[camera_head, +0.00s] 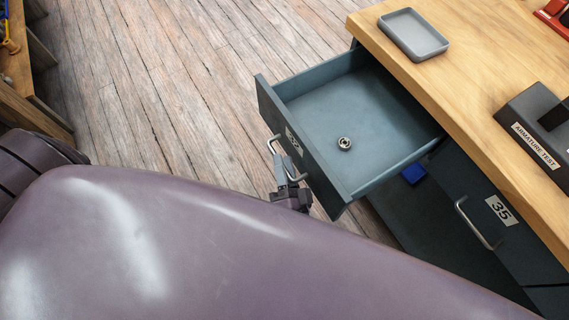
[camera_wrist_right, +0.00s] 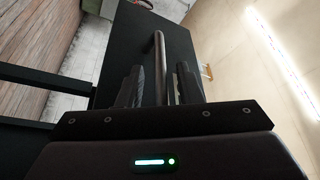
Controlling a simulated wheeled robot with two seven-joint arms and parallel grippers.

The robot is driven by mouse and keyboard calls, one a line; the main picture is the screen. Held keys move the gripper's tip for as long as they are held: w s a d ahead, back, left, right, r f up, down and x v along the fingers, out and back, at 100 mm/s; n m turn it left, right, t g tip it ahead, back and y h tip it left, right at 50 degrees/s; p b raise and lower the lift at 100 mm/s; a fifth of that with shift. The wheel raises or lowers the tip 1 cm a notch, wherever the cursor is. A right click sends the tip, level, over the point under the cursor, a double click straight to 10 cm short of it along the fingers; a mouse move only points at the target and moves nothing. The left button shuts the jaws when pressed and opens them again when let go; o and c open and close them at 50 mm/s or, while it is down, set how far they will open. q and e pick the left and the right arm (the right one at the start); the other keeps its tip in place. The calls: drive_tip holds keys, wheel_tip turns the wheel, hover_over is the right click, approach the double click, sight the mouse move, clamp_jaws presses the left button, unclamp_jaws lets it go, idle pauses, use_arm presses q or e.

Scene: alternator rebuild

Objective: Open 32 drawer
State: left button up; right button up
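The drawer (camera_head: 330,120) is pulled well out of the wooden-topped bench; its label (camera_head: 294,143) is partly covered by the handle and hard to read. A small metal ring-shaped part (camera_head: 344,143) lies inside it. The drawer's metal handle (camera_head: 273,146) faces my right gripper (camera_head: 283,180). In the right wrist view, the handle (camera_wrist_right: 160,62) stands between the two fingers of the right gripper (camera_wrist_right: 158,88), with narrow gaps visible on both sides, so the fingers look open around it. My left gripper is not in view.
Drawer 35 (camera_head: 490,228) is beside it, with its own handle. A blue item (camera_head: 413,174) shows below the open drawer. A grey tray (camera_head: 414,34) and an armature test block (camera_head: 537,125) sit on the benchtop (camera_head: 470,60). The plank floor (camera_head: 180,80) left of the drawer is clear.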

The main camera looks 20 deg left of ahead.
drive_tip(key=v, duration=0.7)
drive_tip(key=shift+s+d+b, duration=0.3)
drive_tip(key=shift+f, duration=0.1)
drive_tip(key=s+d+f+n+g+h+p, duration=0.1)
drive_tip(key=s+d+f+n+g+h, duration=0.15)
drive_tip(key=d+f+g, duration=0.7)
drive_tip(key=s+d+f+n+t+h+p, duration=0.1)
drive_tip(key=s+d+f+n+h+p, duration=0.2)
drive_tip(key=f, duration=1.4)
drive_tip(key=s+d+f+g+h, duration=0.3)
drive_tip(key=s+d+f, duration=0.2)
drive_tip(key=d, duration=0.4)
drive_tip(key=s+d+f+n+g+h, duration=0.1)
drive_tip(key=s+d+f+g+h, duration=0.2)
drive_tip(key=s+d, duration=0.4)
wheel_tip(320, 180, down, 2)
drive_tip(key=d+g, duration=0.1)
drive_tip(key=d, duration=0.1)
drive_tip(key=shift+d, duration=0.35)
